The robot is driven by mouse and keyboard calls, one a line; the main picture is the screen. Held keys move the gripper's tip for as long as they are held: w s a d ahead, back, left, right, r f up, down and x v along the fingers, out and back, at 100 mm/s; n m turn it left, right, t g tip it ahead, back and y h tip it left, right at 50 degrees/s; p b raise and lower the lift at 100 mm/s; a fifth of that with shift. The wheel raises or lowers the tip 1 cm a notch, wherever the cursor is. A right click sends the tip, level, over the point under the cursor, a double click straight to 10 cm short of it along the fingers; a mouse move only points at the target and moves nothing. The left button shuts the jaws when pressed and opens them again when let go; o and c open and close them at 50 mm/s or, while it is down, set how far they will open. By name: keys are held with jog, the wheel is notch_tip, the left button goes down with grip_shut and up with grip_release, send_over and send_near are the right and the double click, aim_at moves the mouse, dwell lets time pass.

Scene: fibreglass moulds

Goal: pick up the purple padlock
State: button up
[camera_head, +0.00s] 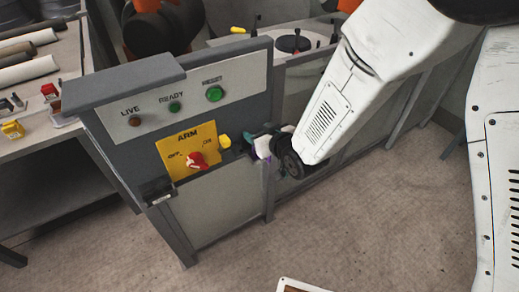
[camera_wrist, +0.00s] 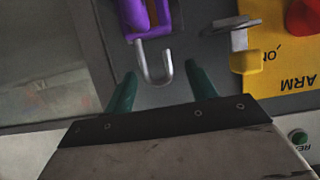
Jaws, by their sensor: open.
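The purple padlock (camera_wrist: 148,18) is at the top of the wrist view, partly cut off by the frame edge. Its grey metal shackle (camera_wrist: 153,66) points down in that view, towards my gripper. My gripper (camera_wrist: 162,82) is open and empty, with its two green fingertips apart, one to each side of the shackle's end and short of the padlock body. In the head view my gripper (camera_head: 279,168) is by the cabinet's edge, right of the yellow ARM panel (camera_head: 180,169). Only small bits of purple show there, and my wrist hides most of the padlock.
A red rotary switch (camera_head: 196,159) sits on the yellow panel. A grey metal tab (camera_wrist: 236,34) stands out beside the padlock in the wrist view. A workbench at left holds a yellow padlock (camera_head: 13,129) and a red one (camera_head: 49,90).

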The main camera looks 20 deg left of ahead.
grip_shut()
jog(key=shift+r, duration=0.1)
